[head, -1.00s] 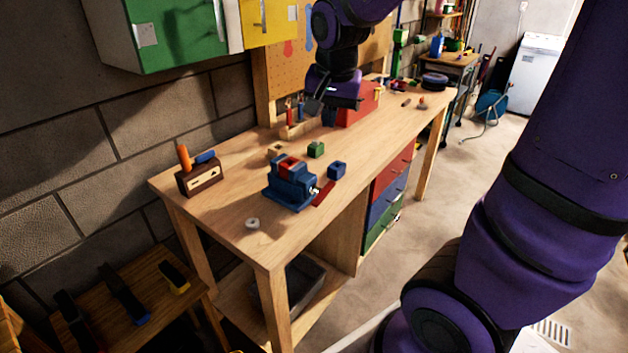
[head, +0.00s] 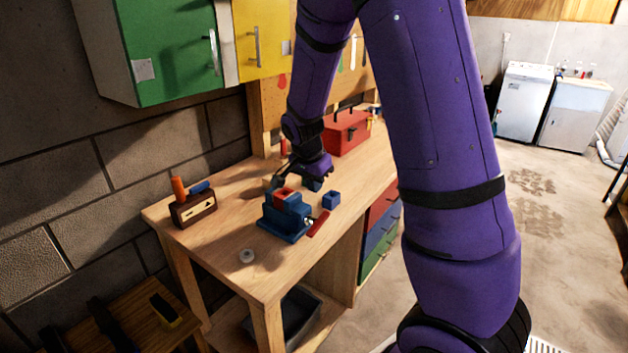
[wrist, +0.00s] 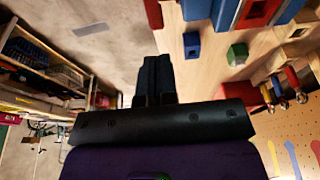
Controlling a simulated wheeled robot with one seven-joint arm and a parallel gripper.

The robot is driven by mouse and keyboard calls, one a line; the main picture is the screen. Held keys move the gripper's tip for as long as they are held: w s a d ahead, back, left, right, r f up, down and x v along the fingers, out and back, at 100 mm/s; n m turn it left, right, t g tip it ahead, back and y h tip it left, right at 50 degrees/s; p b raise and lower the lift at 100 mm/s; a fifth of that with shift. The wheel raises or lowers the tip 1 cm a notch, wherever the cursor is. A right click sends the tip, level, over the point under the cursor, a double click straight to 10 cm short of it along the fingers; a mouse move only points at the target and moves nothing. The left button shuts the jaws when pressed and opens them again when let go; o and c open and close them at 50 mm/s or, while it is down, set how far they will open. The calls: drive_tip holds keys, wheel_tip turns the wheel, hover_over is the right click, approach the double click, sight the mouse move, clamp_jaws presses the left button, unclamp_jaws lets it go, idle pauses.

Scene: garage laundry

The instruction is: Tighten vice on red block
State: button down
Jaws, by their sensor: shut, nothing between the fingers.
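The blue vice (head: 285,221) stands on the workbench, with the red block (head: 284,194) sitting between its jaws. I cannot tell whether the jaws press on the block. The vice's red handle (head: 319,223) sticks out on its right side. My gripper (head: 277,184) is above the bench, just behind the vice and apart from the handle. In the wrist view my gripper (wrist: 157,62) shows dark fingers together and empty. There the vice (wrist: 226,14), the red block (wrist: 260,10) and the handle (wrist: 153,13) are at the top edge, partly cut off.
A blue block (head: 331,200) stands right of the vice. A green block (wrist: 237,53) and a wooden block (wrist: 294,30) show in the wrist view. A tool holder (head: 193,205), a white ring (head: 247,256) and a red toolbox (head: 347,132) are on the bench (head: 222,242).

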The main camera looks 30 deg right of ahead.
sight(325, 211)
drive_tip(key=x, duration=1)
drive_tip(key=shift+d+g+y, duration=0.3)
drive_tip(key=shift+y, duration=0.4)
idle(0.4)
drive_tip(key=shift+w+d+f+y, duration=0.15)
drive_tip(key=shift+d+f+y, duration=0.1)
drive_tip(key=shift+y, duration=0.55)
drive_tip(key=g+y, duration=0.1)
drive_tip(key=y, duration=0.1)
drive_tip(key=d+f+y, duration=0.1)
drive_tip(key=shift+w+f+g+y, duration=0.15)
drive_tip(key=shift+g+y, duration=0.25)
drive_tip(key=y, duration=0.1)
drive_tip(key=f+g+y, duration=0.1)
drive_tip(key=y, duration=0.1)
drive_tip(key=shift+w+d+f+y, duration=0.1)
drive_tip(key=shift+f+y, duration=0.05)
drive_tip(key=shift+y, duration=0.15)
drive_tip(key=shift+f+g+y, duration=0.45)
drive_tip(key=shift+g+y, duration=0.15)
drive_tip(key=shift+y, duration=0.6)
drive_tip(key=shift+f, duration=0.15)
drive_tip(key=shift+f, duration=0.2)
